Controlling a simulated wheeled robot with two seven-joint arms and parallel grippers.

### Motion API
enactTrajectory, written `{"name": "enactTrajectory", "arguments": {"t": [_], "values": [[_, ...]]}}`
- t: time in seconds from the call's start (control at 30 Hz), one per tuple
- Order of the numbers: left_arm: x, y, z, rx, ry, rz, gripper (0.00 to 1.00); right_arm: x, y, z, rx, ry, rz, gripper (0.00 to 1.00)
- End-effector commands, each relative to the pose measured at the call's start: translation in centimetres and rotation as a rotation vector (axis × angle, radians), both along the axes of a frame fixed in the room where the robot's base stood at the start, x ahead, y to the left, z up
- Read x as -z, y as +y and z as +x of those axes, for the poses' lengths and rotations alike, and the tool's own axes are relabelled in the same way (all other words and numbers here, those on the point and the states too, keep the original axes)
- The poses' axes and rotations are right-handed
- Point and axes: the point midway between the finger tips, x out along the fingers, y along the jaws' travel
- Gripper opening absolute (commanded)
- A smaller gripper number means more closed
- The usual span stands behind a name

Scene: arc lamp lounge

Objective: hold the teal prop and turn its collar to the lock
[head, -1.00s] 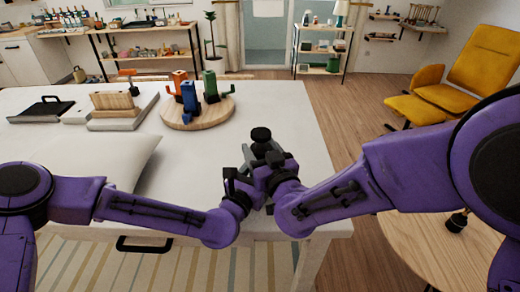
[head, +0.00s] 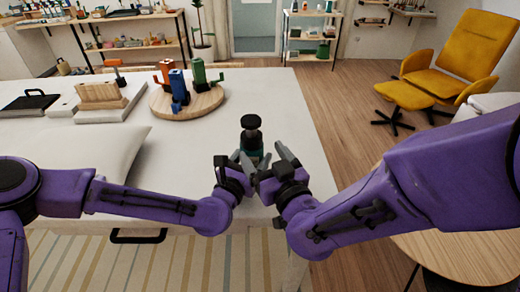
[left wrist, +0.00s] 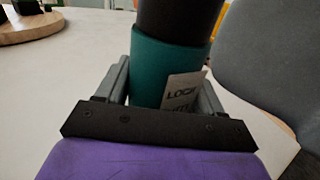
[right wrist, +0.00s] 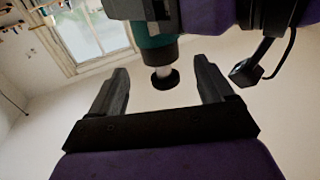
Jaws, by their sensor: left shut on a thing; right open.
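The teal prop (head: 255,154) stands upright between my grippers near the table's front right, with a dark, knobbed upper part. My left gripper (head: 236,160) is shut on its teal body, which fills the space between the fingers in the left wrist view (left wrist: 150,65). A pale label there reads "LOCK", with more text partly hidden. A black collar (left wrist: 180,18) sits above the teal. My right gripper (head: 268,163) is open and empty, close beside the prop. In the right wrist view, a pale stem and black disc (right wrist: 165,79) show between its open fingers, apparently untouched.
The white table (head: 200,150) is clear around the prop. A round wooden board (head: 200,108) with orange, blue and green pieces stands farther back. A pale cushion (head: 85,155) lies at left. A round wooden table (head: 460,250) is at right.

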Motion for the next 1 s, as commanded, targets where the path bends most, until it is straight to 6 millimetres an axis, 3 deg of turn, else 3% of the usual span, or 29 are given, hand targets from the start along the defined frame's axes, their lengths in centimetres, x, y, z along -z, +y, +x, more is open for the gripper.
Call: {"name": "enactTrajectory", "arguments": {"t": [0.17,0.3,0.4,0.6,0.87,1.0], "values": [[-0.1,0.0,0.0,-0.001,-0.002,-0.001,0.14,0.0,-0.1,0.1,0.002,0.002,0.006,0.81],[-0.1,0.0,0.0,-0.001,-0.002,-0.001,0.14,-1.1,-4.0,2.1,0.049,-0.019,0.020,0.81],[-0.1,0.0,0.0,0.000,-0.003,-0.001,0.14,-1.8,-6.4,3.0,-0.020,-0.056,0.009,0.81],[-0.1,0.0,0.0,0.000,-0.002,-0.001,0.14,-1.4,-9.3,1.9,-0.255,-0.067,-0.012,0.81],[-0.1,0.0,0.0,0.000,-0.002,-0.001,0.14,-0.1,-8.2,-1.3,-0.507,-0.015,-0.020,0.81],[-0.1,0.0,0.0,0.000,-0.002,-0.001,0.14,-0.1,-7.1,-0.8,-0.526,0.003,-0.001,0.81]]}}
